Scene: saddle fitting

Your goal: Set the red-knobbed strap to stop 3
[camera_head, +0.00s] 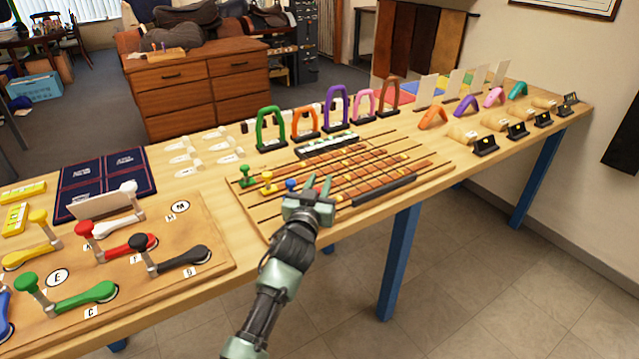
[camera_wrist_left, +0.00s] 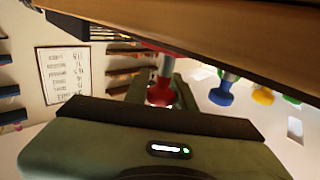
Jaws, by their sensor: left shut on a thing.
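The strap board (camera_head: 255,212) lies on the long table, with several brown straps (camera_head: 345,178) between dark rails. My left gripper (camera_head: 317,188) is at the board's near left end. In the left wrist view, the red knob (camera_wrist_left: 159,91) sits between its fingers, which are shut on it. Stop numbers are too small to read. My right gripper is not in view.
A lever board (camera_head: 205,262) with coloured handles is at the near left. A dark bar (camera_head: 385,190) lies along the strap board's near right edge. Coloured arches, including a green one (camera_head: 270,128), stand behind the board. Several black stands (camera_head: 485,146) line the right.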

